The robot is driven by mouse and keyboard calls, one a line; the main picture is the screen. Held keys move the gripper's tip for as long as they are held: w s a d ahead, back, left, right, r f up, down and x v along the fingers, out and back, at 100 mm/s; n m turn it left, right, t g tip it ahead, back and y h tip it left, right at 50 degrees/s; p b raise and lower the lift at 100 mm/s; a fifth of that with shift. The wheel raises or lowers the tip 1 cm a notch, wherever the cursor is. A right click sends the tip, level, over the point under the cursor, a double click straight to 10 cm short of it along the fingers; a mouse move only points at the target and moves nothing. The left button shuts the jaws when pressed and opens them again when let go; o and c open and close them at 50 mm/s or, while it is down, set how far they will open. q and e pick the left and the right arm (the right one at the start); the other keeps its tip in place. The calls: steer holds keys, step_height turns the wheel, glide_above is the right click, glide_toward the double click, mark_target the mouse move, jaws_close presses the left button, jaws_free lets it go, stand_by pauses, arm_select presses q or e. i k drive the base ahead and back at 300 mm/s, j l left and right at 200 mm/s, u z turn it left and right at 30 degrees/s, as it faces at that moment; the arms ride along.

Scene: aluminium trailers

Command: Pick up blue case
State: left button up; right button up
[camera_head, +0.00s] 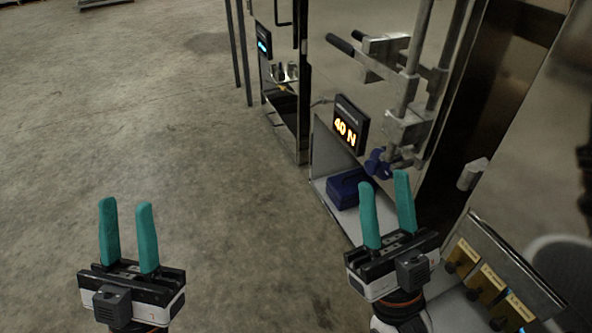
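The blue case (345,188) is a dark blue box on a low metal shelf of the trailer, right of centre, under a display. My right gripper (386,190) is open and empty. In the picture it is just below and right of the case, and its fingers overlap the case's right side. I cannot tell how far apart they are in depth. My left gripper (128,218) is open and empty above the bare floor at the lower left, far from the case.
A display reading "40 N" (346,128) stands behind the case. A metal clamp fixture with a blue knob (377,163) hangs above it. Yellow labelled blocks (490,283) sit in a rack at lower right. A second trailer unit (284,95) stands further back. The floor left is clear.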

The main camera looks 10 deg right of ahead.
mark_target(342, 190)
steer(key=i+j+u, duration=0.25)
steer(key=i, duration=0.55)
steer(key=i+j+u, duration=0.15)
steer(key=i+u, duration=0.15)
steer(key=i, duration=0.5)
